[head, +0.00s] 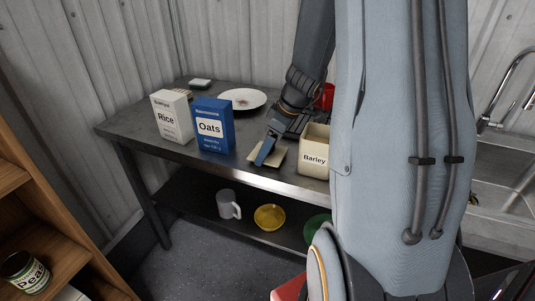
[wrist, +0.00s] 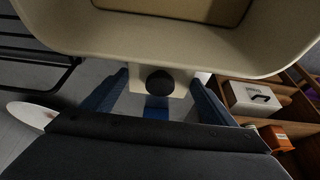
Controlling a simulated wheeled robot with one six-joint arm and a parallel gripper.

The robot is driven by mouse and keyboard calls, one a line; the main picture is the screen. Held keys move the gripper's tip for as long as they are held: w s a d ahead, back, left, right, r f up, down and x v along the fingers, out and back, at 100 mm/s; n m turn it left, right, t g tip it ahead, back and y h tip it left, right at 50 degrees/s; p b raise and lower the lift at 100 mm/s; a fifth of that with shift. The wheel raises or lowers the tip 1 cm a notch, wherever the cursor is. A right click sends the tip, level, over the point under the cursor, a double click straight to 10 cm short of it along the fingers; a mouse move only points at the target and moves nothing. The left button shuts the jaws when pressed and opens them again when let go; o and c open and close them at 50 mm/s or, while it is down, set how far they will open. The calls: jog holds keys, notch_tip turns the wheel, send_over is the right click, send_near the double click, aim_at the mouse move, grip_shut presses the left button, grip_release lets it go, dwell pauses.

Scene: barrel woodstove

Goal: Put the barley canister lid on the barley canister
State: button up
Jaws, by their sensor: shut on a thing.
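The barley canister (head: 313,164) is a cream, square, open-topped box with a "Barley" label, upright near the front edge of the metal table. Its pale wall and rim fill the top of the wrist view (wrist: 180,48). The barley canister lid (head: 278,156) is a flat cream square just left of the canister, not on it. In the wrist view, its dark round knob (wrist: 160,82) sits between the blue fingers of my gripper (wrist: 157,98). My gripper (head: 266,149) is shut on the lid. I cannot tell whether the lid touches the table.
A blue Oats box (head: 212,126) and a white Rice box (head: 172,117) stand left of the lid. A white plate (head: 242,99) lies behind, and a red item (head: 326,96) is partly hidden by my arm. A mug (head: 228,204) and yellow bowl (head: 270,217) are on the lower shelf.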

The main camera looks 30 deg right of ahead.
jog(key=shift+r+p, duration=0.35)
jog(key=shift+r, duration=0.45)
jog(key=shift+r+p, duration=1.4)
jog(key=shift+r, duration=1.05)
